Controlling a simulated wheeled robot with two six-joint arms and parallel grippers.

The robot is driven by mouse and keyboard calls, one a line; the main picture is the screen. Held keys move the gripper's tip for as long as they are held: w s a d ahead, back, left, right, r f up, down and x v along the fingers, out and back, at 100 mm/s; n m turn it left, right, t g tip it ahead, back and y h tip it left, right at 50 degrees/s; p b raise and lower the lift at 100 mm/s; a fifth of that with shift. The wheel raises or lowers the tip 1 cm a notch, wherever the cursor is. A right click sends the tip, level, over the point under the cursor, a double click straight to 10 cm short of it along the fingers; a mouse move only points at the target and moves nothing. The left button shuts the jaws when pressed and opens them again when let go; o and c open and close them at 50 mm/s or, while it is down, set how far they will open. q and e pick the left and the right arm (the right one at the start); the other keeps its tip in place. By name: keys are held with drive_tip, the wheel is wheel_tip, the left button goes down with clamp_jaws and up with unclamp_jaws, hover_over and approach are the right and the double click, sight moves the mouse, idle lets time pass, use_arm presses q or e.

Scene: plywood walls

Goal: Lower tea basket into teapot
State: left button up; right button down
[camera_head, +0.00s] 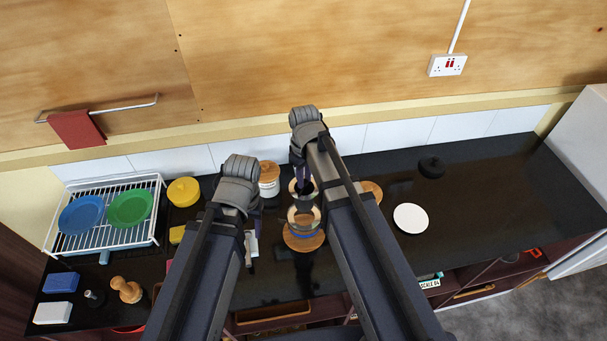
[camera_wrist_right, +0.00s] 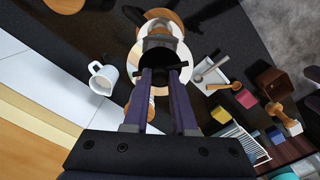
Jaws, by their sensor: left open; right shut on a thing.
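My right gripper (camera_head: 303,180) is shut on the dark tea basket (camera_wrist_right: 158,56), which hangs between its purple fingers in the right wrist view. In the head view the basket (camera_head: 304,188) shows as a dark round shape just under the fingers. A round, pale-rimmed vessel, seemingly the teapot (camera_head: 303,216), stands on a round wooden board (camera_head: 304,242) just nearer to me than the basket. I cannot tell the basket's height over it. My left gripper (camera_head: 256,218) is open and apart from the teapot, to its left; its fingers are partly hidden by its arm.
A dish rack (camera_head: 100,240) with blue and green plates stands at the left. A wood-lidded canister (camera_head: 268,180) stands behind. A white plate (camera_head: 410,218) and a black object (camera_head: 431,167) lie right, with clear counter around. A white jug (camera_wrist_right: 102,78) shows in the wrist view.

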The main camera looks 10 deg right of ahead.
drive_tip(key=shift+f+b, duration=1)
drive_tip(key=shift+f, duration=0.1)
drive_tip(key=shift+f+b, duration=1.3)
drive_tip(key=shift+b, duration=0.05)
drive_tip(key=shift+f, duration=0.1)
drive_tip(key=shift+f, duration=0.15)
drive_tip(key=shift+f+b, duration=0.1)
drive_tip(key=shift+b, duration=0.25)
drive_tip(key=shift+f+b, duration=2.35)
drive_tip(key=shift+f, duration=0.1)
